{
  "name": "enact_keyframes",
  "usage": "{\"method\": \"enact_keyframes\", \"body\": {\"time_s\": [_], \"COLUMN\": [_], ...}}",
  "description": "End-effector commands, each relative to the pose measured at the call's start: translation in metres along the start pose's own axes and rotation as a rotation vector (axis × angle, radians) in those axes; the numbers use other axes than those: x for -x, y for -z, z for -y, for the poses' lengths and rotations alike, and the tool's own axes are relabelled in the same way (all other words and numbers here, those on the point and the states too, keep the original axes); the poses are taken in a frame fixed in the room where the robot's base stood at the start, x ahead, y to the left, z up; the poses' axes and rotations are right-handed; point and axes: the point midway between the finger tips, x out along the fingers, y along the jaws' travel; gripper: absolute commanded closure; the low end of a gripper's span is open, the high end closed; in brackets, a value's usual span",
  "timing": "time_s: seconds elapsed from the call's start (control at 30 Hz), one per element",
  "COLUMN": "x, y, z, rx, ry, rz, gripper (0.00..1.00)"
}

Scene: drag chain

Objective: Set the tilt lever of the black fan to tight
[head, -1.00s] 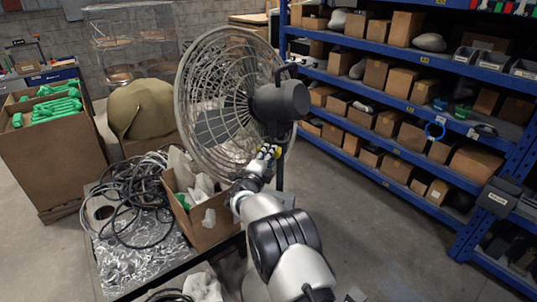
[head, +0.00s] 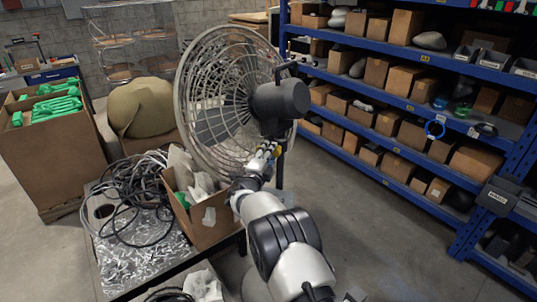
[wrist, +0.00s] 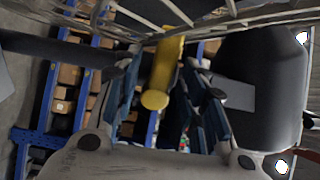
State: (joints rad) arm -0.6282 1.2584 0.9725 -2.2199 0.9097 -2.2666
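The black fan (head: 281,99) stands behind the table, its round wire cage facing left and its motor housing on the right. In the wrist view the yellow tilt lever (wrist: 162,75) hangs below the cage, beside the dark housing (wrist: 262,85). My gripper (head: 268,155) is raised to the joint below the motor housing. In the wrist view my gripper (wrist: 165,108) has its blue-grey fingers apart, one on each side of the lever. Gaps show on both sides of the lever. The lever's far end is hidden by the cage.
A table (head: 122,268) at front left holds black cables (head: 130,205) and an open cardboard box (head: 204,226). Blue shelving (head: 400,105) with boxes lines the right side. Free floor (head: 385,235) lies between the fan and the shelving.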

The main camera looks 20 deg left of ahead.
Motion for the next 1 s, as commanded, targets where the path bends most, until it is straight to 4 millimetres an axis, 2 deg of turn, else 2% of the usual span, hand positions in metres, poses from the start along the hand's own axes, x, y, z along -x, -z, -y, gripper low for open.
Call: {"method": "enact_keyframes", "body": {"time_s": [0.27,0.43,0.8,1.0], "x": [0.009,0.033,0.102,0.119], "y": [-0.001,-0.001,-0.001,0.000], "z": [0.001,0.001,0.000,0.000], "rx": [0.000,0.001,0.001,0.000], "ry": [0.000,-0.001,-0.001,0.000], "rz": [0.001,0.002,0.003,0.001], "gripper": [0.62,0.62,0.62,0.62]}}
